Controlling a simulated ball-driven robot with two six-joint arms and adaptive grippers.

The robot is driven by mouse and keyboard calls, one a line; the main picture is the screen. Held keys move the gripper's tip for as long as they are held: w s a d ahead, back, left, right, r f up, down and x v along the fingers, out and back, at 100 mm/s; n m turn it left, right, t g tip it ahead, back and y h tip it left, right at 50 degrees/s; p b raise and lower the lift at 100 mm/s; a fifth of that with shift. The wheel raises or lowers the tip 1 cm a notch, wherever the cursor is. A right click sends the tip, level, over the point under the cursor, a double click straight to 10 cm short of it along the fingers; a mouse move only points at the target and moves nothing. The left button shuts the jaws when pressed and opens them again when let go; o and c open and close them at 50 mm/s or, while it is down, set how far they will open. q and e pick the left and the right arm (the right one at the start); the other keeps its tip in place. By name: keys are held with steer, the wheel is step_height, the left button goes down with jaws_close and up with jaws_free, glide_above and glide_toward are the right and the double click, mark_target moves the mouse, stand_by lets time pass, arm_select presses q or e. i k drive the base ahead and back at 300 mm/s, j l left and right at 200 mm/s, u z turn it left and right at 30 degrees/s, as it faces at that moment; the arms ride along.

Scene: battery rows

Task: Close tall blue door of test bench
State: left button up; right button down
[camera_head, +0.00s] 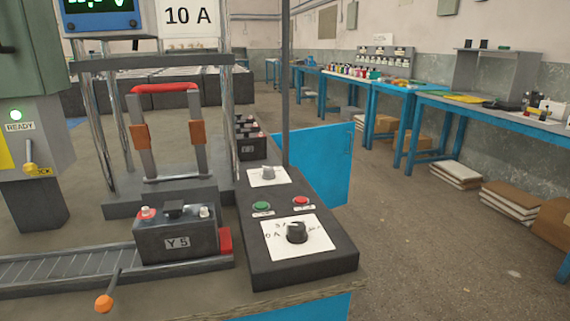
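The blue door (315,165) stands swung out to the right from behind the control panel of the test bench (262,266). Its face is seen at an angle, with a small handle near its far right edge. The bench's control panel and a thin dark post hide the door's left side. A blue strip of the bench body (300,309) shows under the worktop at the bottom. Neither of my grippers is in view.
A lever with an orange knob (104,303) rises in front. Blue tables (470,112) line the right wall, with stacked boards (456,175) on the floor. Open floor (410,240) lies right of the door.

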mark_target(323, 154)
steer(key=i+l, duration=0.15)
steer(key=l, duration=0.2)
steer(key=i+l+u, duration=0.1)
steer(key=l, duration=0.3)
steer(key=i+l, duration=0.2)
steer(key=l, duration=0.15)
steer(key=i+l+u, duration=0.1)
steer(key=l, duration=0.3)
steer(key=i+l, duration=0.2)
steer(key=l, duration=0.15)
steer(key=i+l+u, duration=0.1)
steer(key=l, duration=0.3)
steer(key=i+l, duration=0.15)
steer(key=l, duration=0.25)
steer(key=i+l+u, duration=0.1)
steer(key=i, duration=0.3)
steer(key=i+l+u, duration=0.1)
steer(key=i+l, duration=0.15)
steer(key=i, duration=0.1)
